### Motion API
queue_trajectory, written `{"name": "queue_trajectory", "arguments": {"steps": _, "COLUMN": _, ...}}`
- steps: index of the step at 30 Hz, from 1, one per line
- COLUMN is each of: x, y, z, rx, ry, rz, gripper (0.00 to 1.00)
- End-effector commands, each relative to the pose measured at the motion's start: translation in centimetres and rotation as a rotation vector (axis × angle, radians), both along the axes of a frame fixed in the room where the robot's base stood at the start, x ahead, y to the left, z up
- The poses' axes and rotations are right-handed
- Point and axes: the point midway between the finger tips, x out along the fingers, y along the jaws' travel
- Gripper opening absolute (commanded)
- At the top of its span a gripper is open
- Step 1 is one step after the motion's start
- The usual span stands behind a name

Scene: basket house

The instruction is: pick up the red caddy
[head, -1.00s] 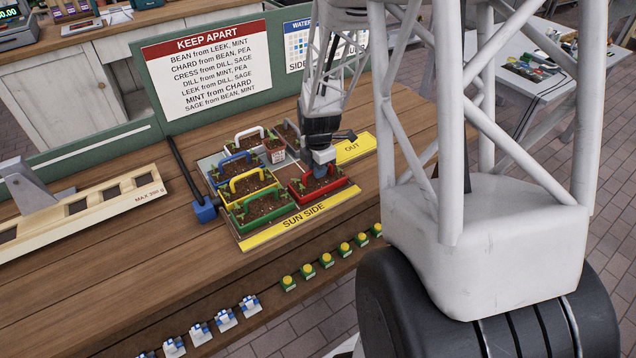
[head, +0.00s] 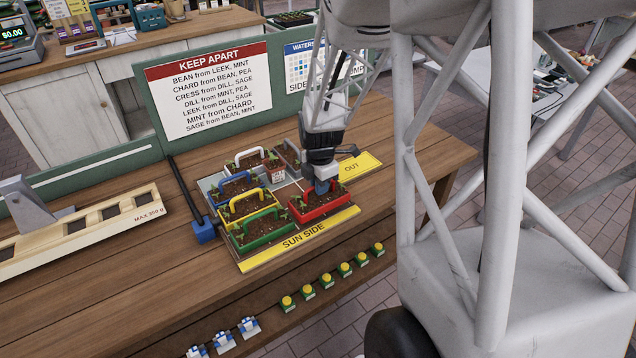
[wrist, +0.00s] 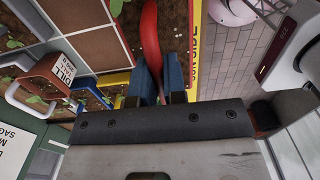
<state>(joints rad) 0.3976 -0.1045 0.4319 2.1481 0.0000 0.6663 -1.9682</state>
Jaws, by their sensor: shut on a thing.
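The red caddy (head: 322,210) is a soil-filled tray with small green plants, at the right front of the group, beside the yellow SUN SIDE strip. My gripper (head: 323,186) is above its middle. In the wrist view, the red handle (wrist: 150,38) runs between the two blue fingers of my gripper (wrist: 160,68), which are shut on it. The gripper hides most of the handle in the head view. The caddy looks level; I cannot tell whether its base touches the board.
A green caddy (head: 262,235), a yellow caddy (head: 232,212), a blue caddy and a white-handled caddy (head: 262,160) stand close on the left and behind. A KEEP APART sign (head: 210,100) stands behind.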

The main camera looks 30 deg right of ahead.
Motion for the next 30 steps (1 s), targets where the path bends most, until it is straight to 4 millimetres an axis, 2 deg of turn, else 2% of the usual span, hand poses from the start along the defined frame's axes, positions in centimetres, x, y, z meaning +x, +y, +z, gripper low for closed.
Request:
{"name": "queue_trajectory", "arguments": {"steps": 18, "x": -8.9, "y": 3.6, "z": 0.9, "rx": 0.0, "ry": -0.001, "rz": 0.0, "gripper": 0.0}}
{"name": "queue_trajectory", "arguments": {"steps": 24, "x": -10.9, "y": 4.4, "z": 1.1, "rx": 0.0, "ry": -0.001, "rz": 0.0, "gripper": 0.0}}
{"name": "queue_trajectory", "arguments": {"steps": 30, "x": -12.1, "y": 4.9, "z": 1.2, "rx": 0.0, "ry": 0.0, "rz": 0.0, "gripper": 0.0}}
